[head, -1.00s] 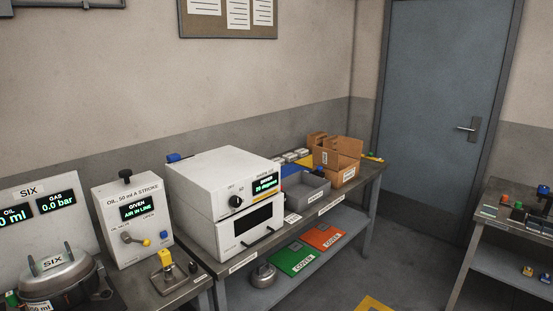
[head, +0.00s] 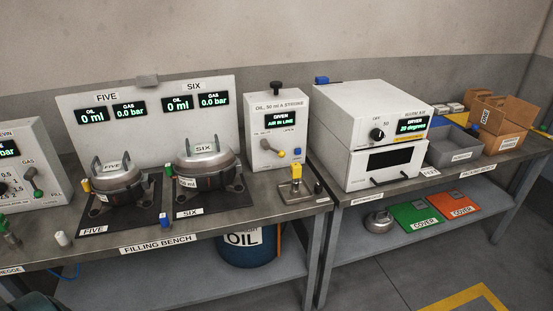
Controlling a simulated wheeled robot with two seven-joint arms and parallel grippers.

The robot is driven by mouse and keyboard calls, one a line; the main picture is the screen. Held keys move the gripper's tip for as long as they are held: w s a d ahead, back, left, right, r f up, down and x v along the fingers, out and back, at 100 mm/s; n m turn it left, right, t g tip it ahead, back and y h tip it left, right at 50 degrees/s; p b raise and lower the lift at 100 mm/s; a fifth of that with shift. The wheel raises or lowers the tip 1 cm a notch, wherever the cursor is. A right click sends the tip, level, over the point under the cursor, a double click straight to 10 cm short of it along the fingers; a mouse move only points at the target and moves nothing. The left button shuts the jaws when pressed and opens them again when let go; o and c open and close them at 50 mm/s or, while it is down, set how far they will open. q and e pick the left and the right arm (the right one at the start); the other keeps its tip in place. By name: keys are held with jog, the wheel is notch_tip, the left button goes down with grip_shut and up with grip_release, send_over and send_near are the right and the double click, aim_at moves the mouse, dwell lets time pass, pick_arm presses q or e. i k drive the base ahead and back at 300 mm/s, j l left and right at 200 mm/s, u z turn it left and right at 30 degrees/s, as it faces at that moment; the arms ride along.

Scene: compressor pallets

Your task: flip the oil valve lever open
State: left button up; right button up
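The oil unit (head: 277,105) is a white box at the right end of the filling bench, labelled "OIL, 50 ml A STROKE". Its display reads "GIVEN" and "AIR IN LINE". The oil valve lever (head: 269,149) sits low on its front face, a small grey handle slanting down to the right to a yellow knob (head: 282,154). Neither of my grippers is recognisable in the head view.
Two compressors, five (head: 117,183) and six (head: 208,166), stand on dark mats left of the oil unit. A small stand with a yellow top (head: 296,172) is in front of it. A white oven-like unit (head: 375,125) stands right. A blue oil drum (head: 247,248) is below.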

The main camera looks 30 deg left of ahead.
aim_at(265, 145)
jog(key=u, duration=1.1)
jog(key=i+l+u, duration=0.25)
jog(key=u, duration=0.2)
jog(key=i+l+u, duration=0.15)
jog(key=l+u, duration=0.7)
jog(key=i+l+u, duration=0.15)
jog(key=l, duration=0.95)
jog(key=l+u, duration=0.15)
jog(key=l, duration=0.95)
jog(key=i, duration=0.05)
